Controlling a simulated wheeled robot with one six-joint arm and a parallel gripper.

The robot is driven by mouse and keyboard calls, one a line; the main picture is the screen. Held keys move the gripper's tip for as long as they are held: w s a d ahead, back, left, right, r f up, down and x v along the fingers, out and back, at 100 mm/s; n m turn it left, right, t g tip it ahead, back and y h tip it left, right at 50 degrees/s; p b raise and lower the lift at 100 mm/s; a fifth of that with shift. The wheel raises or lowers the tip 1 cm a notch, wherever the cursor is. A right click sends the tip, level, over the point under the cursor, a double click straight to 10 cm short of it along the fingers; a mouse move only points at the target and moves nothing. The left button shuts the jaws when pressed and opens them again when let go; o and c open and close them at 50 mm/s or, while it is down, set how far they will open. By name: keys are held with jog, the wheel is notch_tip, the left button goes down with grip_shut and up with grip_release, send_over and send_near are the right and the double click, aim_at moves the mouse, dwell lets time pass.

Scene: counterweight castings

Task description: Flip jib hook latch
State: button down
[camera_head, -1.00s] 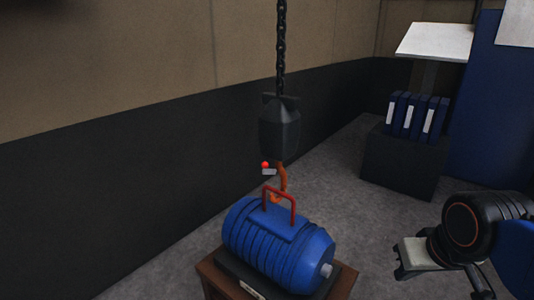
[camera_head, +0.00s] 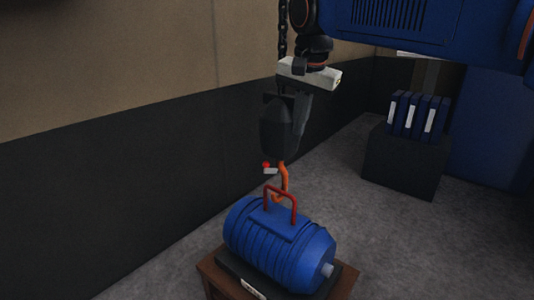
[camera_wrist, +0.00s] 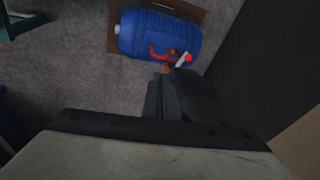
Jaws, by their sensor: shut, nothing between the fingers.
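The orange jib hook (camera_head: 283,180) hangs from a dark hook block (camera_head: 277,130) on a chain, its lower curve at the red handle (camera_head: 281,192) of a blue ribbed motor (camera_head: 280,240). A small latch with a red ball tip and pale plate (camera_head: 268,168) sticks out left of the hook's shank. It also shows in the wrist view (camera_wrist: 186,59). My gripper (camera_head: 299,145) is shut and empty, pointing down beside the block, above the latch and slightly right. In the wrist view my fingers (camera_wrist: 160,95) lie left of the block. Whether they touch it I cannot tell.
The motor rests on a dark tray on a brown wooden stand (camera_head: 345,284). A dark cabinet with blue binders (camera_head: 415,116) stands at the right. The grey floor between is clear.

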notch_tip(320, 180, up, 2)
jog(key=m, duration=0.1)
send_over(266, 162)
jog(key=s+d, duration=0.1)
jog(key=s, duration=0.3)
jog(key=shift+r, duration=0.15)
jog(key=x, duration=1.4)
jog(key=shift+s+d, duration=0.15)
jog(key=shift+s, duration=0.15)
